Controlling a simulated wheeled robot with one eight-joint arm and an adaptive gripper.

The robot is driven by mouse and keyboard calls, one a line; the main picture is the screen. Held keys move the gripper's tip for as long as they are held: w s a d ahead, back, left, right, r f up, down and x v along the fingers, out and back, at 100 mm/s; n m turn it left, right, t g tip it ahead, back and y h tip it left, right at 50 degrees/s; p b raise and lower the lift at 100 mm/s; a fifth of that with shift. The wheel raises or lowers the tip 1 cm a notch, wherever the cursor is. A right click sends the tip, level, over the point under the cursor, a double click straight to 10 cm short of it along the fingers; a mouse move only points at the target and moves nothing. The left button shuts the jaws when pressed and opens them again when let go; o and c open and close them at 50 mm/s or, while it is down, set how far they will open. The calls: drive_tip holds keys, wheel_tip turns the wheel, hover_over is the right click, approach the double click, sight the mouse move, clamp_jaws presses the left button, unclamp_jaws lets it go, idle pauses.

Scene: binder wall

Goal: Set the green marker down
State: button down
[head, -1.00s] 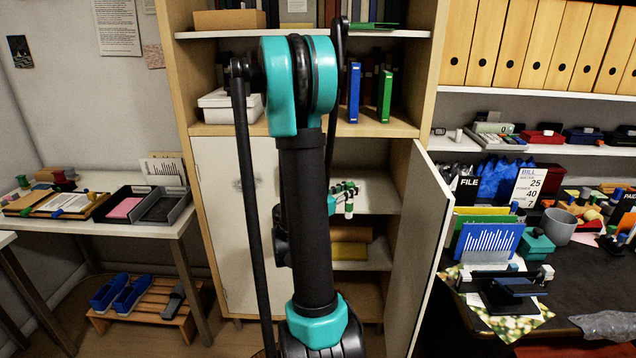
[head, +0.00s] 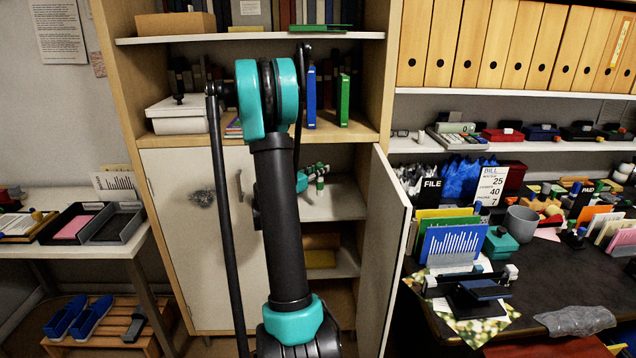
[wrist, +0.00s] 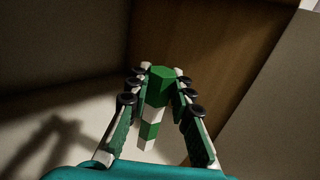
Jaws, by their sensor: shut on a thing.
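My gripper (head: 318,170) is inside the open right half of the lower cupboard, over a white shelf (head: 345,206). It is shut on the green marker (head: 320,185), which hangs roughly upright from the jaws in the head view. In the wrist view, the marker (wrist: 158,85) has a green faceted end and green and white bands, between the two fingers of my gripper (wrist: 160,95). I cannot tell whether its lower end touches the shelf. My arm hides part of the cupboard opening.
The open cupboard door (head: 392,255) stands to the right of my gripper and the shut door (head: 200,235) to the left. Yellow boxes (head: 320,250) lie on the lower shelf. The visible right part of the white shelf is bare.

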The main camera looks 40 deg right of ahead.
drive_tip(key=w+d+f, duration=0.2)
drive_tip(key=w+f, duration=0.1)
drive_tip(key=f, duration=0.4)
drive_tip(key=shift+w, duration=0.4)
drive_tip(key=shift+d, duration=0.1)
drive_tip(key=c, duration=1.4)
unclamp_jaws()
drive_tip(key=shift+f, duration=0.15)
drive_tip(key=shift+o, duration=0.2)
